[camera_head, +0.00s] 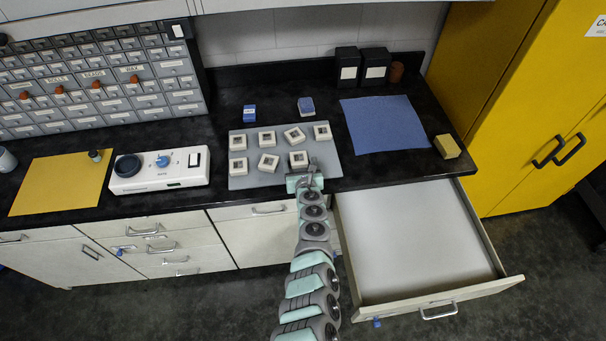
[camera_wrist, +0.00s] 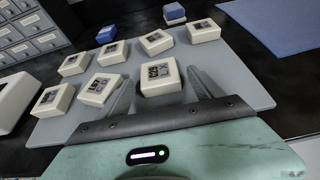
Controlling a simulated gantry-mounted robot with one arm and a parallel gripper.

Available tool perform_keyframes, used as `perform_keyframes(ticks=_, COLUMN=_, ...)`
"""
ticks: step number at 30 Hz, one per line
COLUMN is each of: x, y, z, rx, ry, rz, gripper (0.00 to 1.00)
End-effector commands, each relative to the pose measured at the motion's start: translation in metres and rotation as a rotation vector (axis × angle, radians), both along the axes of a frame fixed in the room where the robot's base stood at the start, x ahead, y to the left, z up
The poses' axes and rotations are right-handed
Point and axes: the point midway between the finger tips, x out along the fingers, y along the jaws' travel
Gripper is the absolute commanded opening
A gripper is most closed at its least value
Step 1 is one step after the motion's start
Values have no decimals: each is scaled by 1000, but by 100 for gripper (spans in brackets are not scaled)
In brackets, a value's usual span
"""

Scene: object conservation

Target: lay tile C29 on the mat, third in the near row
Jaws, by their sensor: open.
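The grey mat (camera_head: 236,181) lies on the black bench and bears white tiles with dark printed faces in two rows. The far row has several tiles, and the near row has three. The third near-row tile (camera_head: 299,158) stands at the right end of that row, and it also shows in the wrist view (camera_wrist: 160,77). The tile markings are too small to read, so I cannot tell which is C29. My gripper (camera_head: 306,173) is low over the mat's near edge. In the wrist view its open fingers (camera_wrist: 160,83) lie to either side of that tile; contact is not visible.
Two small blue-topped blocks (camera_head: 249,113) (camera_head: 306,106) stand behind the mat. A blue sheet (camera_head: 385,124) and a yellow block (camera_head: 447,146) are to the right. A white device (camera_head: 160,170) is to the left. An open, empty drawer (camera_head: 420,240) juts out at the lower right.

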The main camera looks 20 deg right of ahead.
Motion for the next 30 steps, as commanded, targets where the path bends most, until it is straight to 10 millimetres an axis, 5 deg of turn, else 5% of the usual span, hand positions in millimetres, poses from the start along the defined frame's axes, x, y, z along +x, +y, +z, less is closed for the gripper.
perform_keyframes(ticks=30, x=-90, y=21, z=42, rx=-5, ry=2, rz=6, gripper=76)
